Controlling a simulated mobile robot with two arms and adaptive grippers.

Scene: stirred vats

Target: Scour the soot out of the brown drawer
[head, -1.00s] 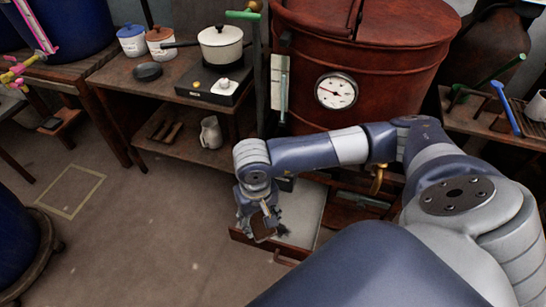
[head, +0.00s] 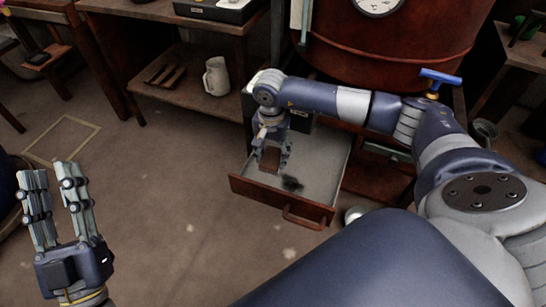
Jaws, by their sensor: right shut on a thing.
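The brown drawer (head: 247,190) is pulled out below the red vat, with a pale grey floor inside. A dark soot patch (head: 292,184) lies on that floor towards the front. My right gripper (head: 272,160) points down over the left part of the drawer. It is shut on a small brown block (head: 270,159), left of and behind the soot. Whether the block touches the drawer floor I cannot tell. My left gripper (head: 50,172) is at the lower left, away from the drawer, with fingers up, apart and empty.
The red vat (head: 400,55) stands behind the drawer. A wooden shelf table (head: 200,100) with a jug (head: 216,77) is at the left. The drawer's handle (head: 303,220) sticks out in front. The floor left of the drawer is clear.

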